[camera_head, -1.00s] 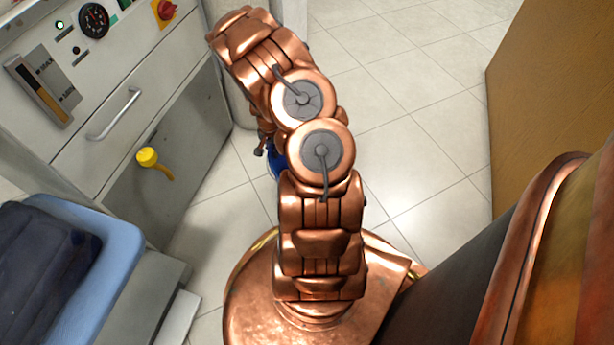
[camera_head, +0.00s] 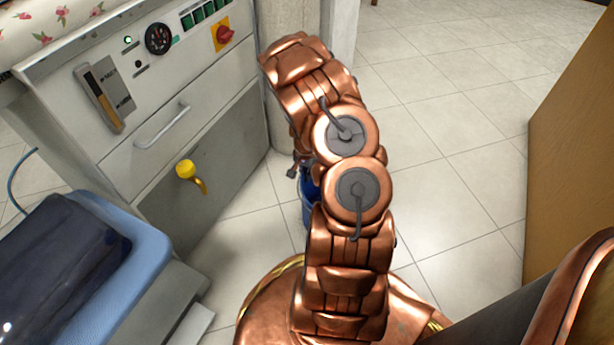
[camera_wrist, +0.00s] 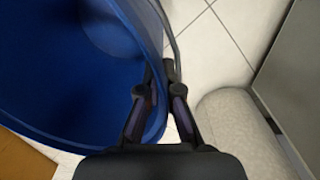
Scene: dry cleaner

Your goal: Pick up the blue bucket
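The blue bucket (camera_head: 307,208) is mostly hidden behind my copper arm in the head view, with only a strip of it showing near the floor. In the wrist view the bucket (camera_wrist: 60,75) fills the upper left, its open inside facing the camera. My gripper (camera_wrist: 160,72) has one finger inside the bucket and the other outside. The fingertips close together on the bucket's wall near the rim. A thin grey handle wire runs beside the rim. I cannot tell whether the bucket touches the floor.
A grey machine (camera_head: 215,150) with a yellow knob (camera_head: 186,170) stands at the left. A light blue bin (camera_head: 148,250) with dark cloth is at lower left. A pale column (camera_head: 283,85) stands behind the arm. A brown panel (camera_head: 575,130) is at right. Tiled floor (camera_head: 450,150) between is clear.

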